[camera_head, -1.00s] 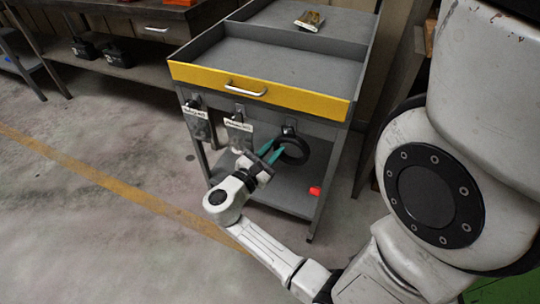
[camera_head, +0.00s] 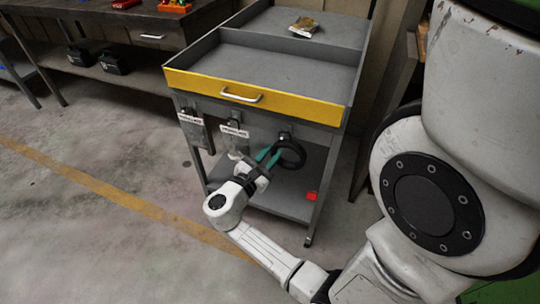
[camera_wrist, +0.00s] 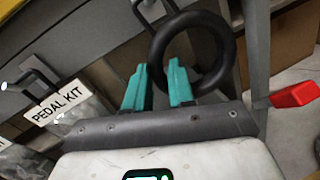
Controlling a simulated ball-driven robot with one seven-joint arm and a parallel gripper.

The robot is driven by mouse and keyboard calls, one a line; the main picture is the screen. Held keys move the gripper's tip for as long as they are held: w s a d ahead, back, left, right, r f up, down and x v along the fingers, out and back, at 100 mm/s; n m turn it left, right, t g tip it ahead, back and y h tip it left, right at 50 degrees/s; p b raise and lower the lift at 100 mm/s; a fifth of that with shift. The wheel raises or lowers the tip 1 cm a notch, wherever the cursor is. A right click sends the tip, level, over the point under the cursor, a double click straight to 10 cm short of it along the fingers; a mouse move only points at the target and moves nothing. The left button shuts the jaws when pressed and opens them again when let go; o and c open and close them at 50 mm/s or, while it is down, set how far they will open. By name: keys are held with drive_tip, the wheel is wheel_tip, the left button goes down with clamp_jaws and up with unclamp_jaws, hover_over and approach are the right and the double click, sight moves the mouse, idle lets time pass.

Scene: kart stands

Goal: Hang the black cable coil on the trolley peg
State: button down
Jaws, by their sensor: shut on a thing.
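The black cable coil (camera_head: 303,154) is a thick ring just below the drawer of the grey trolley (camera_head: 285,204). It also shows in the wrist view (camera_wrist: 226,55). The dark trolley peg (camera_head: 285,136) sticks out from the panel right above the coil; its hook end shows in the wrist view (camera_wrist: 146,10). My gripper (camera_head: 270,154) has teal fingers, shut on the left side of the ring. The coil's upper left rim is close to the peg. I cannot tell whether the peg passes through the ring.
Two other pegs to the left hold labelled bags, one reading PEDAL KIT (camera_wrist: 57,103). A workbench (camera_head: 130,30) stands at back left. Floor at left is clear.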

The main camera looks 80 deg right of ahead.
drive_tip(key=c, duration=0.9)
unclamp_jaws()
drive_tip(key=shift+a, duration=0.1)
drive_tip(key=v, duration=1)
drive_tip(key=shift+w+a+p, duration=0.25)
drive_tip(key=shift+p, duration=0.1)
drive_tip(key=shift+s+f, duration=0.1)
drive_tip(key=s+a+f+m+t+y, duration=0.4)
drive_tip(key=a+f+m+y, duration=0.15)
drive_tip(key=f+y, duration=0.2)
drive_tip(key=a+m+t+y, duration=0.5)
drive_tip(key=a+y, duration=0.4)
drive_tip(key=a, duration=0.3)
drive_tip(key=shift+n, duration=0.25)
wheel_tip(320, 180, up, 16)
drive_tip(key=p, duration=1.5)
drive_tip(key=shift+w+d+f, duration=0.1)
drive_tip(key=shift+w+d, duration=0.05)
